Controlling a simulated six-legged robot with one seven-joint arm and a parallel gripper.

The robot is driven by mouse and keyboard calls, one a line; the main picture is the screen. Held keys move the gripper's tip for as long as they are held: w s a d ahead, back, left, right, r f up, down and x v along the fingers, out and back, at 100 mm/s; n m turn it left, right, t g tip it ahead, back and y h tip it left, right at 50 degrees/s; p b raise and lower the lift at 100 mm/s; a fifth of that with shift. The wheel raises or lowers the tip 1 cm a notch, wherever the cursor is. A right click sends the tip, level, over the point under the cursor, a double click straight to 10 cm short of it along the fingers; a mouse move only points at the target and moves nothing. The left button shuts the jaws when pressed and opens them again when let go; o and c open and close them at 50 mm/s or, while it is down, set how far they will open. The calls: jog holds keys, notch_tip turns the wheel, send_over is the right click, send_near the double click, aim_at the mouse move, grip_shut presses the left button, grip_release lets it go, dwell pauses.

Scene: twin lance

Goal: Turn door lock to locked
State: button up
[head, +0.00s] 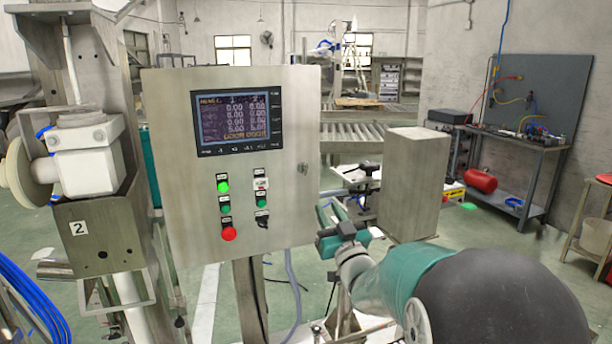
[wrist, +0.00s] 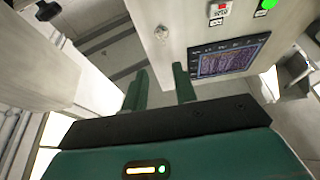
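The door lock (head: 303,168) is a small metal fitting near the right edge of the grey control cabinet's door (head: 170,160). It also shows in the wrist view (wrist: 161,32), straight beyond my fingers. It is too small to tell which way it is turned. My gripper (head: 331,212) is to the right of the cabinet and lower than the lock. In the wrist view my gripper (wrist: 159,84) has its two green fingers apart with nothing between them. The fingers look apart from the lock.
The cabinet door carries a screen (head: 238,122), green buttons, a red button (head: 228,234) and a black selector switch (head: 262,219). A metal box (head: 413,185) stands behind and right of my gripper. A machine column (head: 85,160) stands left of the cabinet.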

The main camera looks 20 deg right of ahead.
aim_at(306, 170)
jog(key=x, duration=1.4)
jog(key=shift+a, duration=0.2)
jog(key=shift+c, duration=0.2)
grip_shut()
